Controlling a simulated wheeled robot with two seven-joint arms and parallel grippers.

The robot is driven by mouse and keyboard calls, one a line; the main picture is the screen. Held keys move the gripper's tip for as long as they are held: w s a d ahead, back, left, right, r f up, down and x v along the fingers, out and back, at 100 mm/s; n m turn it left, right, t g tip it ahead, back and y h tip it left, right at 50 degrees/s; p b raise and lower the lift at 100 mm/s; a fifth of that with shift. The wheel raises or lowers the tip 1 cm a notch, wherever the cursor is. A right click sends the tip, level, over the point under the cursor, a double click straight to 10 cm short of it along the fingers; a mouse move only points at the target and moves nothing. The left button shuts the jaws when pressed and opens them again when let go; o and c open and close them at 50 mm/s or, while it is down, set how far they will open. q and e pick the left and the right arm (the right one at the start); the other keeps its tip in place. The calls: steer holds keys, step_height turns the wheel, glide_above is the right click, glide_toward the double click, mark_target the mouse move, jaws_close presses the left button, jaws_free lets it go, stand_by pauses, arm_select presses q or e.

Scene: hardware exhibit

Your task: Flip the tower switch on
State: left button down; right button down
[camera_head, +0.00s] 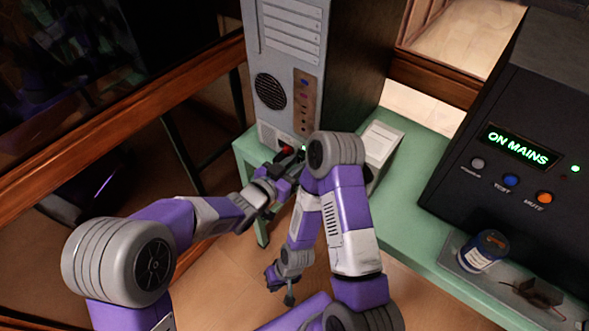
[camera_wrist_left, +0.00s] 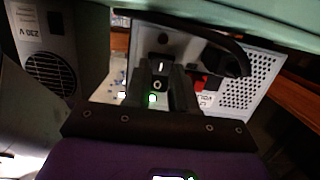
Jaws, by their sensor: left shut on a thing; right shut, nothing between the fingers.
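My left gripper (camera_head: 287,160) reaches in against that low front. In the left wrist view, its dark fingers (camera_wrist_left: 163,90) are closed around the black rocker switch (camera_wrist_left: 158,76), marked I and O, beside a lit green lamp (camera_wrist_left: 152,99). My right gripper (camera_head: 290,297) is shut and empty, hanging lower, away from the tower.
A black unit (camera_head: 460,190) reading "ON MAINS" stands at right with several buttons. A blue jar (camera_head: 483,252) sits on a grey tray (camera_head: 453,248) in front. A pale box (camera_head: 380,143) is beside the tower. In the wrist view, a red switch (camera_wrist_left: 199,81) and black cable (camera_wrist_left: 215,38) lie close.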

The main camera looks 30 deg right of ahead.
arm_select(q)
steer(key=shift+f+t+h, duration=0.25)
steer(key=shift+t+h, duration=0.15)
steer(key=shift+h, duration=0.2)
steer(key=c, duration=1.2)
jaws_free()
steer(key=p+v, duration=0.1)
steer(key=v, duration=0.6)
steer(key=shift+a+p, duration=0.25)
steer(key=shift+p, duration=0.05)
